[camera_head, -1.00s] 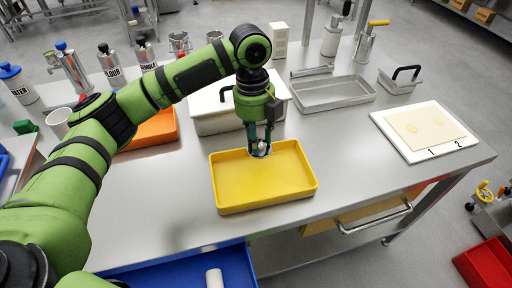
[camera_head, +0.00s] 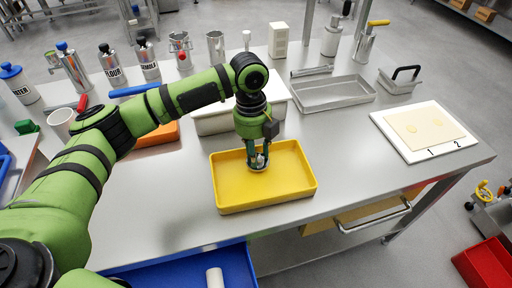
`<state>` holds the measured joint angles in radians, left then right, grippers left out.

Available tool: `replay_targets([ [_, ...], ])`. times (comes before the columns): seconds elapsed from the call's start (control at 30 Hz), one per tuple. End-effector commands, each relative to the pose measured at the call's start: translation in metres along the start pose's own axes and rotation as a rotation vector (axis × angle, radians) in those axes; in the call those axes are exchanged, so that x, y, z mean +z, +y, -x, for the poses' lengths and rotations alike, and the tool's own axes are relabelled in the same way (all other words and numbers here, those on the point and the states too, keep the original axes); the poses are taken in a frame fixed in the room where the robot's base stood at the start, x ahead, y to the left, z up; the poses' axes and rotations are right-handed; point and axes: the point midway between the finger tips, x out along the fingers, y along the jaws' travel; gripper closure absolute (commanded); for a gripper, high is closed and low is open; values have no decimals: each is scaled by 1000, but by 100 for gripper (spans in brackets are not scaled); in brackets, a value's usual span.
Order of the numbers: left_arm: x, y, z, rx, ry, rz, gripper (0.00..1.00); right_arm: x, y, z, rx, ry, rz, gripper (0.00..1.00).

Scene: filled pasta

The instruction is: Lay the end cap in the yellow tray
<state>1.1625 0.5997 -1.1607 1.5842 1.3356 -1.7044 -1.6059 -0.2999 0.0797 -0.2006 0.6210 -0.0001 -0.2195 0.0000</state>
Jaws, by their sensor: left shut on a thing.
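The yellow tray (camera_head: 265,197) lies near the front middle of the steel table. My left gripper (camera_head: 258,163) points down inside the tray's outline, low over its back middle part. It is shut on a small whitish-grey piece, the end cap (camera_head: 258,161), which is mostly hidden between the fingers. I cannot tell whether the cap touches the tray floor. My right gripper is not in view.
A white box (camera_head: 212,124) and an orange tray (camera_head: 160,135) stand behind my left arm. A grey metal tray (camera_head: 333,94) lies at the back. A white board with dough (camera_head: 410,152) lies right. An open blue drawer (camera_head: 180,270) is below.

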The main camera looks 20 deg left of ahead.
Motion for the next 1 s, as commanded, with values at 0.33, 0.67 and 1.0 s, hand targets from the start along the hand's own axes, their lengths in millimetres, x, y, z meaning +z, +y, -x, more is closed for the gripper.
replay_targets([
  [0.33,0,0,-3,0,0,0,55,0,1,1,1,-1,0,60],
  [0.67,0,-1,8,-4,-4,-1,55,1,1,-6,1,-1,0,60],
  [1.0,-1,-2,82,-4,-2,0,55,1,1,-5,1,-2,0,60],
])
